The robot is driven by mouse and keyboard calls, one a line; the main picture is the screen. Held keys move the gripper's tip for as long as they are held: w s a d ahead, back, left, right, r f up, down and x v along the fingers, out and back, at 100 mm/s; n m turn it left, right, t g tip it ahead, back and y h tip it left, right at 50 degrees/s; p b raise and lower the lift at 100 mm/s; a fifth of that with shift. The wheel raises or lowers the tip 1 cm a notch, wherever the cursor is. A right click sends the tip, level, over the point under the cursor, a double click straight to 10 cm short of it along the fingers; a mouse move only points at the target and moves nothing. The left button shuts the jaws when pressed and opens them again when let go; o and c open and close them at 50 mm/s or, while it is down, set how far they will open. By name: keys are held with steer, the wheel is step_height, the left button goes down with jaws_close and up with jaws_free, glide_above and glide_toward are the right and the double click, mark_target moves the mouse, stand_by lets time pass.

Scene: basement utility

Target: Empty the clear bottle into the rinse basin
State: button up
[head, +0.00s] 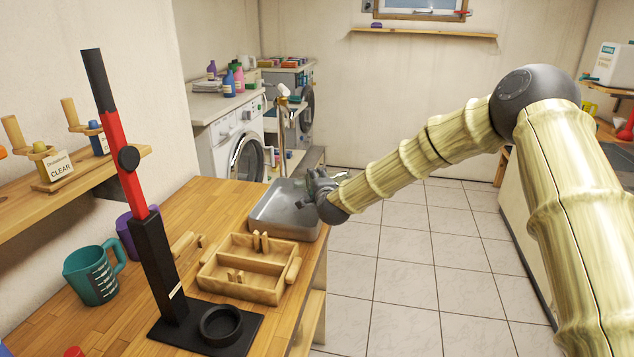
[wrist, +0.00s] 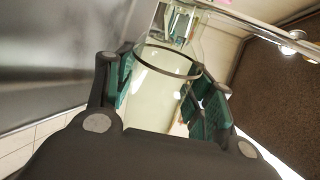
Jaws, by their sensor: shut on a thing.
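The rinse basin (head: 272,222) is a grey metal sink at the far end of the wooden counter. My gripper (head: 318,187) is at the basin's right rim in the head view. In the wrist view, my gripper's teal finger pads (wrist: 160,95) are shut on the clear bottle (wrist: 160,88), one on each side. The bottle is a see-through cylinder with a dark ring around it. In the head view it is mostly hidden by my gripper and too small to judge its tilt. I cannot tell how much liquid is inside.
A faucet (head: 283,130) rises behind the basin. A wooden divided tray (head: 240,284), a black-and-red stand (head: 150,240), a teal jug (head: 92,274) and a purple cup (head: 130,234) stand on the counter. Tiled floor (head: 410,260) is open at right.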

steer(key=shift+f+n, duration=0.1)
steer(key=shift+n, duration=0.3)
steer(key=shift+a+r+n+h+p, duration=0.15)
steer(key=shift+r+n+h+p, duration=0.25)
steer(key=shift+n+p, duration=0.25)
steer(key=shift+f, duration=0.15)
stand_by(0.5)
steer(key=shift+r+n, duration=0.2)
steer(key=shift+n, duration=0.25)
